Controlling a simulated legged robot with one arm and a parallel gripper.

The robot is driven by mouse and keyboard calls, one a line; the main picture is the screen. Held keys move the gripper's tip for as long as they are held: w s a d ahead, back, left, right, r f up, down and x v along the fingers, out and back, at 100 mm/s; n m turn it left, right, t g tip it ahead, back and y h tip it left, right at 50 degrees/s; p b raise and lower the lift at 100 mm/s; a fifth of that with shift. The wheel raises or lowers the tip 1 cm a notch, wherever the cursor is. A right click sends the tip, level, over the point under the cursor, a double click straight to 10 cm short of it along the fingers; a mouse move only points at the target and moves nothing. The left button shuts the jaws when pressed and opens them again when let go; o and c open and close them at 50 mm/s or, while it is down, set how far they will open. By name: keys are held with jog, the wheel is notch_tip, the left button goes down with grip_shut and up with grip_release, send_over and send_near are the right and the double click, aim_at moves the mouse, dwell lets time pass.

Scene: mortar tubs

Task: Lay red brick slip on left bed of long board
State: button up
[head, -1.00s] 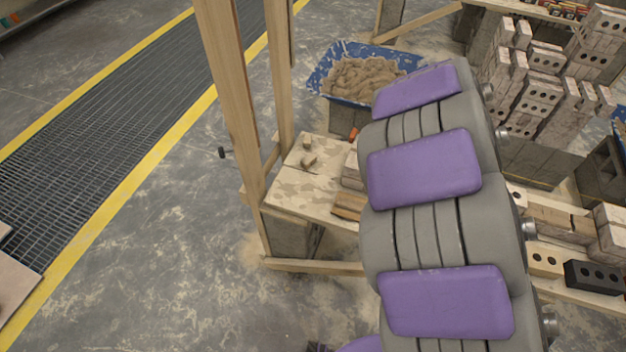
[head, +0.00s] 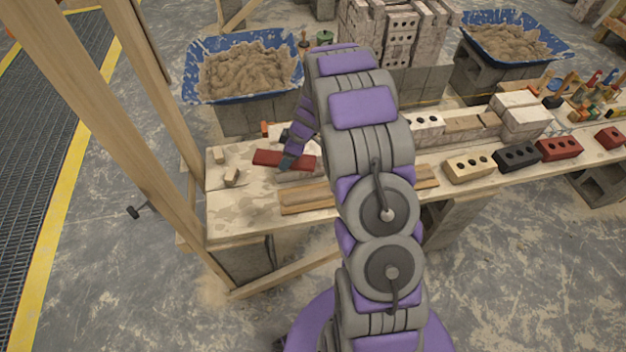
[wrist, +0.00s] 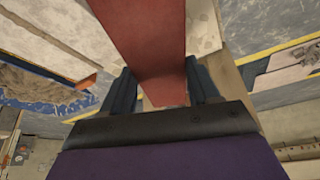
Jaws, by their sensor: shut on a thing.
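My gripper (head: 288,163) is shut on the red brick slip (head: 268,157) and holds it over the left part of the bench. In the wrist view the red brick slip (wrist: 150,40) runs up from between the two dark fingers of my gripper (wrist: 160,90). A long wooden board (head: 307,196) lies along the front of the bench, partly behind my arm. I cannot make out its left bed clearly. Whether the slip touches anything below it cannot be told.
Wooden posts (head: 100,120) stand at left. A blue tub of mortar (head: 245,72) is behind. Cream (head: 470,166), black (head: 517,156) and red (head: 559,149) cored bricks line the front edge at right.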

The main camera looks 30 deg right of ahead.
aim_at(307, 194)
jog(key=d+f+n, duration=0.1)
jog(key=d+f, duration=0.1)
jog(key=f, duration=0.2)
jog(key=s+d+f+n+g+b, duration=0.1)
jog(key=d+f, duration=0.1)
jog(key=f, duration=0.2)
jog(key=s+d+f+n+b, duration=0.1)
jog(key=d+f+n, duration=0.1)
jog(key=f, duration=0.3)
jog(key=shift+s+d+y, duration=0.2)
jog(key=shift+s+y, duration=0.05)
jog(key=shift+y, duration=0.05)
jog(key=shift+d+f, duration=0.3)
jog(key=shift+d, duration=0.2)
jog(key=shift+a+f, duration=1.05)
jog(key=shift+f, duration=0.2)
jog(key=shift+d+f+p, duration=0.15)
jog(key=shift+d+f, duration=0.1)
jog(key=shift+f, duration=0.35)
jog(key=shift+d+f+p, duration=0.15)
jog(key=shift+d+f, duration=0.05)
jog(key=shift+f, duration=0.35)
jog(key=shift+d+f, duration=0.35)
jog(key=shift+d, duration=0.05)
jog(key=shift+a+r, duration=0.1)
jog(key=shift+a, duration=0.65)
jog(key=shift+d+f, duration=0.3)
jog(key=shift+d, duration=0.3)
jog(key=shift+a, duration=0.1)
